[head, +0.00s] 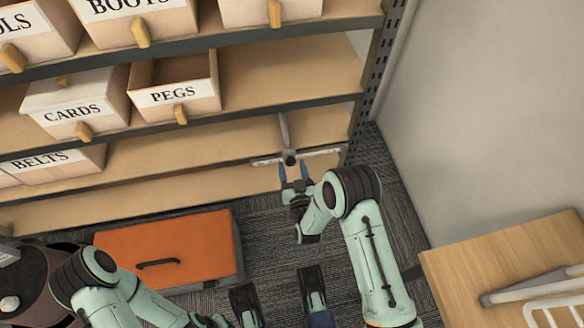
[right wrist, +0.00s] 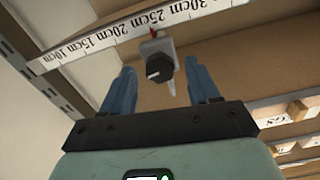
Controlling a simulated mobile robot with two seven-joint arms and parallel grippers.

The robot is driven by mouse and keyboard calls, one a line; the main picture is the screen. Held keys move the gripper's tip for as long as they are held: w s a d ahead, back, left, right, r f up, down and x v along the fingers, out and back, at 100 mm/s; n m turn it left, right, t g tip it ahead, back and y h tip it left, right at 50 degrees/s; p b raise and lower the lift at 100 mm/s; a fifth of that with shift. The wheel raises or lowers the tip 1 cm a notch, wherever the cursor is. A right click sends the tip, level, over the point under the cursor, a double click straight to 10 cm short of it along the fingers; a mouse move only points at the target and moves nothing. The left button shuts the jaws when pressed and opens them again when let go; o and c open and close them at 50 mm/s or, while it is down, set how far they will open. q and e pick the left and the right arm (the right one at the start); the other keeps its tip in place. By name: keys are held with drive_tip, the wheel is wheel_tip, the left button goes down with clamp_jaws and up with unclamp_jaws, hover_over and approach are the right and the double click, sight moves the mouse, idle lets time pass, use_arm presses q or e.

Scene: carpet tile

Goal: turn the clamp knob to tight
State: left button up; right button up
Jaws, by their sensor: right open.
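The clamp knob (right wrist: 158,68) is dark and faceted with a pale mark on its face, on a grey clamp body (right wrist: 157,48). In the right wrist view it lies beyond and between the two blue fingers of my right gripper (right wrist: 162,88), apart from both. In the head view the knob (head: 289,157) sits at the scale strip (head: 318,153) on a low shelf edge, just ahead of my right gripper's fingertips (head: 294,172). My right gripper is open and empty.
The shelf (head: 290,85) holds labelled bins, including the PEGS bin (head: 176,96) and the CARDS bin (head: 73,112). A wooden table (head: 480,255) is at right, beside a grey wall (head: 480,120).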

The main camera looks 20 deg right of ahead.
use_arm(q)
drive_tip(key=shift+s, duration=0.25)
use_arm(e)
drive_tip(key=shift+w, duration=0.4)
drive_tip(key=c, duration=1)
drive_tip(key=shift+c, duration=0.2)
